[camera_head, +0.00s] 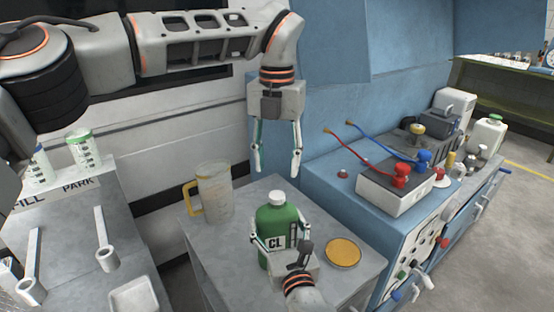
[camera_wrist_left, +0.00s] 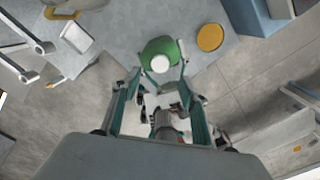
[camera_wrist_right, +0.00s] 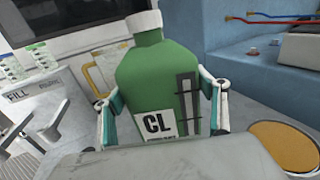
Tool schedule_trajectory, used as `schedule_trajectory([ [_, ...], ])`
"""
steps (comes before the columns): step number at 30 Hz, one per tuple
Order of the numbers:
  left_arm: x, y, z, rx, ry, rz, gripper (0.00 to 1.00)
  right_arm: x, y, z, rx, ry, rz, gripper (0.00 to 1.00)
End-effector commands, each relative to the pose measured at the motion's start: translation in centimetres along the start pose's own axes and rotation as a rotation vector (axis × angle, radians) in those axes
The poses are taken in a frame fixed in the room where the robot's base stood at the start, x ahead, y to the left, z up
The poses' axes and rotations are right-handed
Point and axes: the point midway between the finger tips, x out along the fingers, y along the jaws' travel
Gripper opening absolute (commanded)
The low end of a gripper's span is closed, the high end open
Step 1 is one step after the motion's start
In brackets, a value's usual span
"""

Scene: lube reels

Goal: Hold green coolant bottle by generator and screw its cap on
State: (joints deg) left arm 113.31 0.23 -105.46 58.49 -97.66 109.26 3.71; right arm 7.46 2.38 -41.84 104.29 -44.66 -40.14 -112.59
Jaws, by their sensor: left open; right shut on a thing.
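The green coolant bottle (camera_head: 279,222), labelled CL, stands upright on a grey table. A white cap (camera_head: 278,198) sits on its neck; I cannot tell how tight it is. The bottle (camera_wrist_right: 157,72) and its cap (camera_wrist_right: 144,21) fill the middle of the right wrist view. My right gripper (camera_head: 280,238) is shut on the bottle's body, one finger at each side. My left gripper (camera_head: 276,167) is open and empty, pointing down above the cap with a gap between. In the left wrist view the cap (camera_wrist_left: 160,63) shows between and just beyond its fingertips.
A clear jug (camera_head: 214,190) with a yellow handle stands left of the bottle. A round orange-topped disc (camera_head: 343,252) lies to its right. A blue cabinet (camera_head: 322,190) rises close on the right, carrying a box (camera_head: 392,190) with red and blue leads. A bench with holders is at left.

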Motion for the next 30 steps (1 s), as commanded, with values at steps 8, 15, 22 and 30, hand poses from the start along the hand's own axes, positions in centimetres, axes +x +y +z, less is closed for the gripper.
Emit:
schedule_trajectory([
  [8,-0.2,0.0,0.0,-0.127,0.000,0.000,0.44,0.0,0.0,-0.1,0.000,0.001,0.000,0.12],
  [15,-0.2,0.0,0.0,-0.127,0.000,0.000,0.44,0.0,0.0,-0.1,0.000,0.001,0.000,0.12],
  [22,1.2,0.0,-0.1,-0.125,0.003,0.000,0.44,0.0,0.0,-0.1,0.000,0.001,0.000,0.12],
  [30,5.2,0.0,-0.1,-0.125,0.003,-0.001,0.44,0.0,0.0,-0.1,0.000,0.001,0.000,0.12],
])
